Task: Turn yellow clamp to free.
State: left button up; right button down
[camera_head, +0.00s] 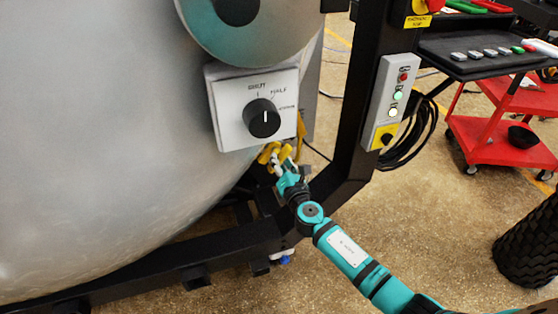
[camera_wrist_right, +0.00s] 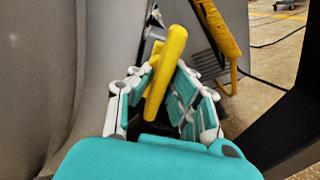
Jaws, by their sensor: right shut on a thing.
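The yellow clamp (camera_wrist_right: 166,72) is a bar-shaped handle that stands tilted between the fingers of my right gripper (camera_wrist_right: 160,95) in the right wrist view. The gripper is shut on it. In the head view the clamp (camera_head: 268,152) is small, below the knob box at the side of the big grey vessel, and my right gripper (camera_head: 284,167) partly covers it. A second yellow part (camera_wrist_right: 218,28) shows to the right in the wrist view, apart from the fingers. My left gripper is not in view.
A box with a black knob (camera_head: 262,118) sits just above the right gripper. A black frame post (camera_head: 362,110) with a button panel (camera_head: 392,100) stands to the right. A black beam (camera_head: 130,260) runs below. A red cart (camera_head: 490,145) stands at the back right.

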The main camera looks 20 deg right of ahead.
jog(key=shift+f, duration=0.15)
jog(key=c, duration=1.3)
grip_release()
jog(key=s, duration=1.2)
jog(key=shift+d, duration=0.25)
